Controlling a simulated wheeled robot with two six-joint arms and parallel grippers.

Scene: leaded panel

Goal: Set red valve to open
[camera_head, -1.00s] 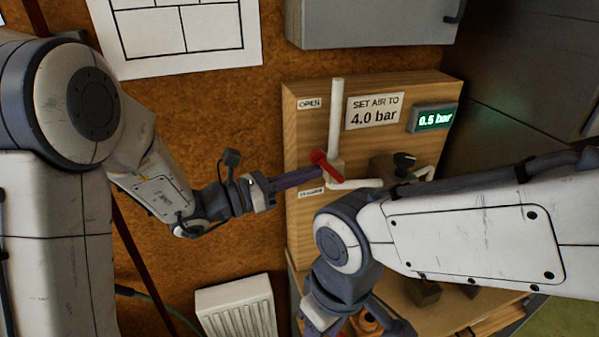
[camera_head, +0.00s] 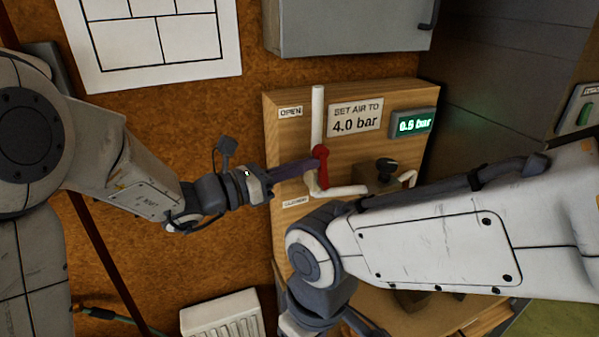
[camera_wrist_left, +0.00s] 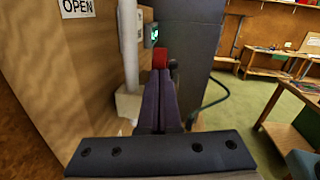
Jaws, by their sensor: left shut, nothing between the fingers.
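The red valve (camera_head: 321,160) is on the pale pipe of the wooden panel (camera_head: 283,150). Its handle stands close to upright, along the vertical pipe, below and right of the OPEN label (camera_head: 290,112). My left gripper (camera_head: 314,164) is shut and empty, with its purple fingers at the handle's left side in the head view. In the left wrist view the red handle (camera_wrist_left: 160,57) shows just beyond the fingertips; they look to be touching it, but the contact is unclear. My right arm crosses the lower right, and its fingers are not visible.
A sign (camera_head: 355,118) reads SET AIR TO 4.0 bar, and a gauge display (camera_head: 413,123) reads 0.5 bar. A dark knob (camera_head: 386,166) sits right of the valve. A grey cabinet (camera_head: 350,27) hangs above. A white radiator (camera_head: 222,315) stands below left.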

